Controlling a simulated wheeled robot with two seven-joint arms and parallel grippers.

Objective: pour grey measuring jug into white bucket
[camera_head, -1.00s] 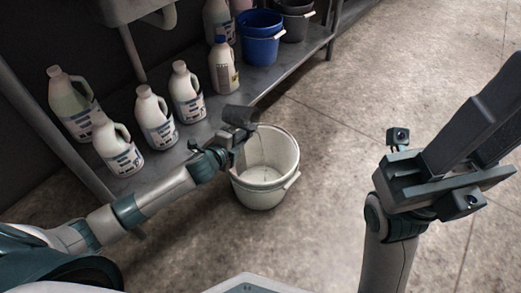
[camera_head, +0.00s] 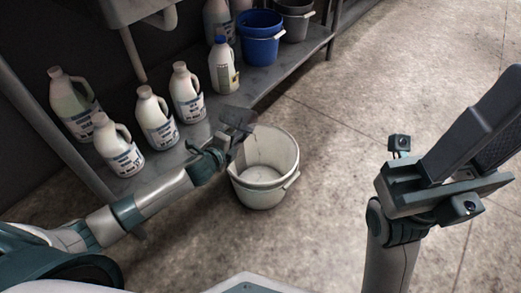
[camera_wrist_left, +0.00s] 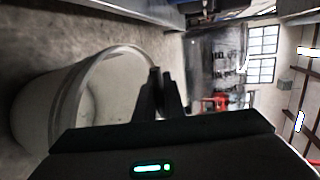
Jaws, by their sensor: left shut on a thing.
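The white bucket (camera_head: 279,187) stands on the floor beside the low shelf, its mouth open to me. A little pale liquid shows at the bucket's bottom; I make out no clear stream. In the left wrist view the bucket (camera_wrist_left: 40,112) lies left of the gripper fingers (camera_wrist_left: 163,90); I cannot make out the jug there. My right gripper (camera_head: 482,125) is raised at the right, empty, its fingers apart.
The metal shelf (camera_head: 262,84) holds several white bottles (camera_head: 156,120), a blue bucket (camera_head: 261,40) and a dark grey bucket (camera_head: 295,22). A shelf leg stands at the left. The concrete floor (camera_head: 350,90) right of the white bucket is clear.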

